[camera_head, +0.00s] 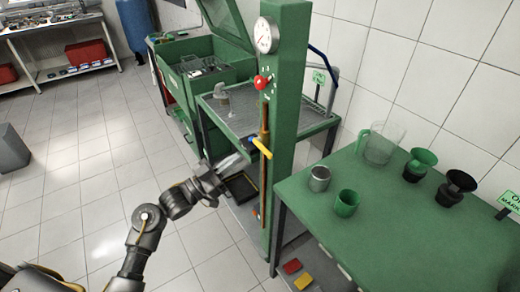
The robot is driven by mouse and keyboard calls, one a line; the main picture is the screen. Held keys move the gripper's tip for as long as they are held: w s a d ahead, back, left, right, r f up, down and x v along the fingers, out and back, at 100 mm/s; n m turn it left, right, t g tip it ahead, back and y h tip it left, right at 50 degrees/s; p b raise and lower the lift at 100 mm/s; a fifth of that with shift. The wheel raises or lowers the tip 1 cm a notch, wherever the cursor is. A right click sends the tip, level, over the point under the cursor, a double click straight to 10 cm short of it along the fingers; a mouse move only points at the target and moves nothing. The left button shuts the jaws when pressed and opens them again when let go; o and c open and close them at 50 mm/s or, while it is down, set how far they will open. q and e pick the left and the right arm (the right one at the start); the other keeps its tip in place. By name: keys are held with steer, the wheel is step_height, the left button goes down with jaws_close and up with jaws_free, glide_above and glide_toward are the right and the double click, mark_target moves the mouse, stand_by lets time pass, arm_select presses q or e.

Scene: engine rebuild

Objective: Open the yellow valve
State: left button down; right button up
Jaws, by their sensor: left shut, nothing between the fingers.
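The yellow valve (262,147) is a small yellow lever on a thin brown vertical pipe, which runs down the front of a green post. The lever slants from upper left to lower right across the pipe. My left gripper (236,162) is shut and empty, a little left of and below the valve in the picture. A gap shows between its tips and the lever, but I cannot tell the depth between them. My right gripper is not in view.
A red knob (262,83) and a round gauge (264,35) are higher on the green post (285,110). A green table (420,240) with cups, a jug and funnels stands at right. A metal-topped bench (235,105) is behind.

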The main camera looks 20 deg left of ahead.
arm_select(q)
step_height(320, 180, up, 4)
steer(key=f+p, duration=0.1)
steer(key=p, duration=0.3)
glide_above(260, 148)
steer(key=s, duration=0.4)
steer(key=f, duration=0.1)
steer(key=d+f, duration=0.1)
steer(key=shift+w+f, duration=0.3)
steer(key=shift+w, duration=0.05)
steer(key=shift+f, duration=0.65)
